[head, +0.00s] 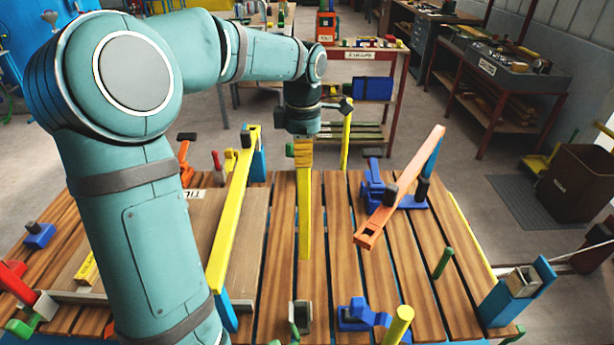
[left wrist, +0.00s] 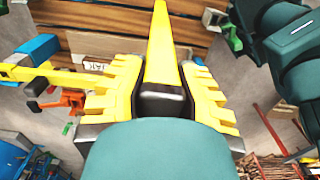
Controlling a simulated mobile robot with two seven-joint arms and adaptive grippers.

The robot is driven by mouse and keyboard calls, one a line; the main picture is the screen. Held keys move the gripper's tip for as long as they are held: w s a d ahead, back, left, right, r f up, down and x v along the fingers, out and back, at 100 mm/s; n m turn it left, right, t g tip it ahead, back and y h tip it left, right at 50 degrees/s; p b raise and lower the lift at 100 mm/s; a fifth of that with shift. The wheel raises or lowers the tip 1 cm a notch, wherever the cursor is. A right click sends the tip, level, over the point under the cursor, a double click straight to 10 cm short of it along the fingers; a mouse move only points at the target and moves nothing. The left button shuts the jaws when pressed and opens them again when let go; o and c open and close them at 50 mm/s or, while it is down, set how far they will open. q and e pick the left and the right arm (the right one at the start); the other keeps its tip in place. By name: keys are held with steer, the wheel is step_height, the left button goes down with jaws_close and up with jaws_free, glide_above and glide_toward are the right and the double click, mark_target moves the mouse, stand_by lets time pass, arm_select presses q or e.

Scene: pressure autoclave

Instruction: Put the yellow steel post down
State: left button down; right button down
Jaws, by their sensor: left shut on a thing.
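In the head view my left gripper (head: 303,158) is above the middle of the slatted wooden bench, its yellow stepped fingers pointing down. It is shut on a yellow steel post (head: 304,215), which extends from the fingers toward the near side of the bench. In the left wrist view the post (left wrist: 163,50) runs between the two yellow fingers (left wrist: 160,90). I cannot tell whether its far end touches the slats. My right gripper is in neither view.
Left of the post, another yellow bar (head: 232,215) lies slanted over the wooden bench (head: 335,230). To the right are an orange bar (head: 400,187) and a blue clamp (head: 374,190). Small blue and green fixtures line the near edge. The slats just right of the post are clear.

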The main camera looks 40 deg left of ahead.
mark_target(304, 172)
arm_select(q)
steer(key=shift+f+b, duration=0.6)
steer(key=shift+f, duration=1.8)
steer(key=shift+f, duration=0.15)
steer(key=c, duration=0.9)
jaws_free()
steer(key=shift+o, duration=0.2)
step_height(304, 172, up, 12)
steer(key=p, duration=0.3)
